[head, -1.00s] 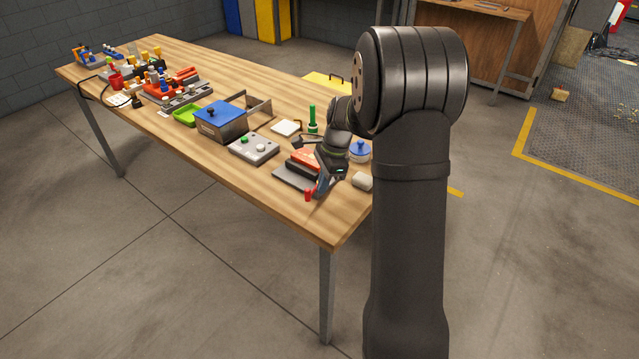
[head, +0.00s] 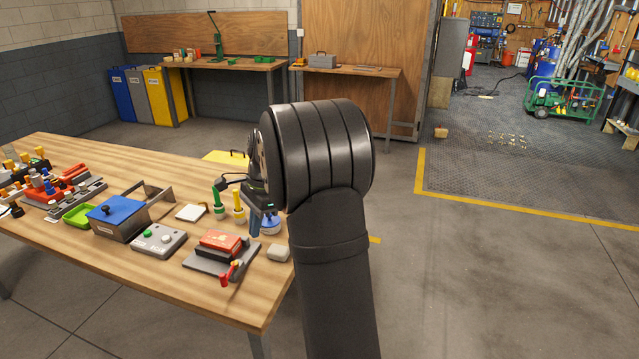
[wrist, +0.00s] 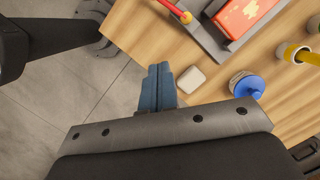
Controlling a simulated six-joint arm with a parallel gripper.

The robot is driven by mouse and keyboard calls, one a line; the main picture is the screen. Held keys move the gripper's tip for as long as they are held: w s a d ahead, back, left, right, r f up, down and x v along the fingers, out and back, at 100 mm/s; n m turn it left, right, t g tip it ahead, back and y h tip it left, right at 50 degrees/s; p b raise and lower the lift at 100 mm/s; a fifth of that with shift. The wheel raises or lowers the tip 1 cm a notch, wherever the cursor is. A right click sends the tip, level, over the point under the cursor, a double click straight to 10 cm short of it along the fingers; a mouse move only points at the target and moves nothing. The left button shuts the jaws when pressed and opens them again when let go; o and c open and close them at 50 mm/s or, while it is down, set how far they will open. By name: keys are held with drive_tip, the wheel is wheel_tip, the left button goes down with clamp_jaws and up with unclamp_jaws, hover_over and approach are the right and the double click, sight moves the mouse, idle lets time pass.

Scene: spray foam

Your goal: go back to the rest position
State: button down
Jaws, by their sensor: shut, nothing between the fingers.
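My gripper (head: 254,226) hangs above the right end of the wooden table (head: 150,265), partly hidden behind my own arm in the head view. In the wrist view its two blue fingers (wrist: 160,82) are pressed together with nothing between them. The fingers point toward the table and are apart from the objects there. A pale block (wrist: 190,79) and a blue-lidded pot (wrist: 247,86) show to the right of the fingers in that view.
A red block (head: 221,241) lies on a grey plate (head: 205,263), with a red-handled part (head: 230,271) at its front. Green (head: 218,204) and yellow (head: 238,206) upright handles stand behind. A blue-lidded box (head: 120,215) is further left. Floor right of my arm is clear.

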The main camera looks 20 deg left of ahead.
drive_tip(key=x, duration=0.9)
drive_tip(key=shift+a+f, duration=0.1)
drive_tip(key=shift+f, duration=0.15)
drive_tip(key=s, duration=0.1)
drive_tip(key=s+a, duration=0.2)
drive_tip(key=shift+f, duration=0.3)
drive_tip(key=shift+s+a, duration=0.55)
drive_tip(key=shift+a, duration=0.2)
